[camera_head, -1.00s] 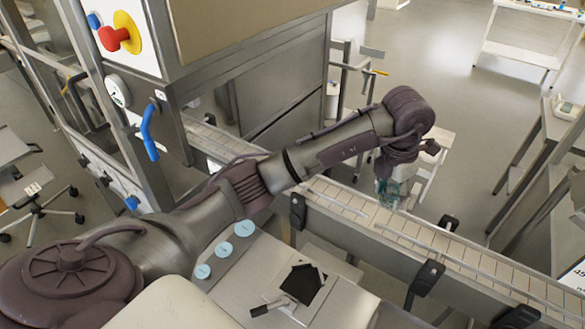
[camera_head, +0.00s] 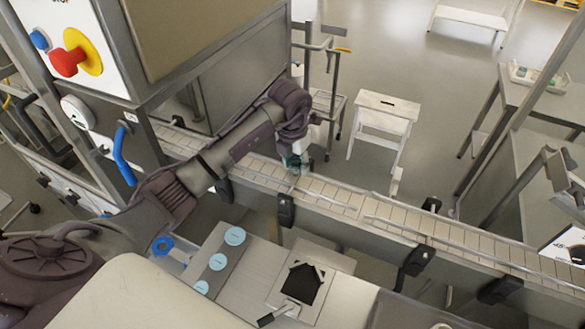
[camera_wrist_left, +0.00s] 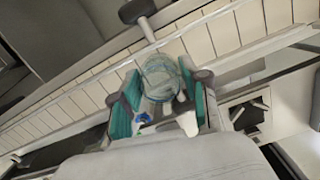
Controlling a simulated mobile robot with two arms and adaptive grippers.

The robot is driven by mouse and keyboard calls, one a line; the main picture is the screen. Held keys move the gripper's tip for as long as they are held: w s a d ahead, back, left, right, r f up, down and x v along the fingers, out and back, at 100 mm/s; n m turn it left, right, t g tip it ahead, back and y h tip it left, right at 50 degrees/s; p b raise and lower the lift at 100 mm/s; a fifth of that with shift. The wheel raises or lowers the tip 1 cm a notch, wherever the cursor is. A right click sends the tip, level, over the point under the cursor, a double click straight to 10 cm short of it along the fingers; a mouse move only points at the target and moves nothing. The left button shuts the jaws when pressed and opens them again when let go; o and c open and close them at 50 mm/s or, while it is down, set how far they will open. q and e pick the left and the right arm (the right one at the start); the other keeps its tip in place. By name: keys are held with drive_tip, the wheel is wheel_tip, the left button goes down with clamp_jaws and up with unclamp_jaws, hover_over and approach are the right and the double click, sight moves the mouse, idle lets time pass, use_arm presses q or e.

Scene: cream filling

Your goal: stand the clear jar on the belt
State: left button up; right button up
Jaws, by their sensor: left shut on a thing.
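The clear jar (camera_head: 296,163) is a small see-through, teal-tinted vessel in the head view, over the belt (camera_head: 335,195). In the left wrist view the jar (camera_wrist_left: 160,78) shows between the teal finger pads, with the belt's pale slats (camera_wrist_left: 225,35) behind it. My left gripper (camera_head: 293,158) is shut on the jar, above the far half of the belt in the head view. I cannot tell whether the jar's base touches the slats. My right gripper is not in view.
Metal guide rails and black clamps (camera_head: 286,210) line the belt. A machine cabinet with a red emergency button (camera_head: 68,62) stands at the left. A white stool (camera_head: 384,122) stands behind the belt. The belt is clear to the right.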

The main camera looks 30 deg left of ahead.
sight(293, 175)
use_arm(q)
drive_tip(key=shift+s+a+f, duration=0.1)
drive_tip(key=shift+a+f, duration=0.1)
drive_tip(key=shift+a, duration=0.1)
drive_tip(key=shift+f, duration=0.25)
wheel_tip(293, 175, down, 3)
drive_tip(key=shift+f+p, duration=0.15)
drive_tip(key=shift+p, duration=0.8)
drive_tip(key=shift+f, duration=0.25)
drive_tip(key=shift+f+b, duration=0.3)
drive_tip(key=shift+b, duration=0.1)
drive_tip(key=o, duration=0.9)
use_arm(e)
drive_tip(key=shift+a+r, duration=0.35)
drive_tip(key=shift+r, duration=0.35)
use_arm(q)
drive_tip(key=shift+r, duration=0.15)
